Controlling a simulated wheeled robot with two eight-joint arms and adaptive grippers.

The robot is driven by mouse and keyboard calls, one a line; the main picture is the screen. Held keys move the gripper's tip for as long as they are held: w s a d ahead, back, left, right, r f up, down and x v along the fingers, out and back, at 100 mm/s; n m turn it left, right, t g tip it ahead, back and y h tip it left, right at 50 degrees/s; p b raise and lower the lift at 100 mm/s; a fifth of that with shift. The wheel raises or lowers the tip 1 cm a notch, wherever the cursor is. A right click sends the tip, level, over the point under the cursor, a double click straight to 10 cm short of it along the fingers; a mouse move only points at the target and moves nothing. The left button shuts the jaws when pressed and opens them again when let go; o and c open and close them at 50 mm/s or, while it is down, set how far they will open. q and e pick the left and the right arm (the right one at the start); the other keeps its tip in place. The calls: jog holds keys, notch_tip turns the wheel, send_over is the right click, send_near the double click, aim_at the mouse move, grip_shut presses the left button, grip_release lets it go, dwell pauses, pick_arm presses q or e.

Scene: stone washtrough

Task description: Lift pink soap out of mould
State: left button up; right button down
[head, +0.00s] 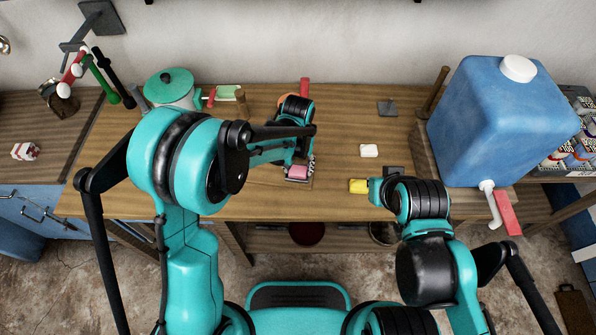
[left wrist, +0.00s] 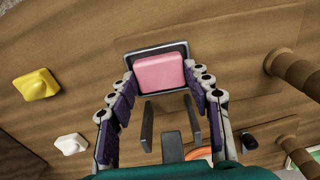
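The pink soap (left wrist: 159,73) is a rounded block in a dark, shallow rectangular mould (left wrist: 152,52). In the head view the soap (head: 298,172) lies on the wooden bench, just below my left gripper (head: 300,162). In the left wrist view, the fingers of my left gripper (left wrist: 160,78) are spread, one at each side of the soap and mould. Whether the fingertips touch the soap I cannot tell.
A yellow block (head: 358,186) and a white block (head: 369,150) lie right of the mould. A blue water container (head: 500,120) stands at the right, a teal lidded pot (head: 172,90) at the back left.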

aim_at(298, 170)
pick_arm(q)
jog(key=shift+r, duration=0.15)
jog(key=shift+c, duration=0.5)
notch_tip(298, 170, up, 9)
jog(key=p, duration=0.6)
dwell(0.3)
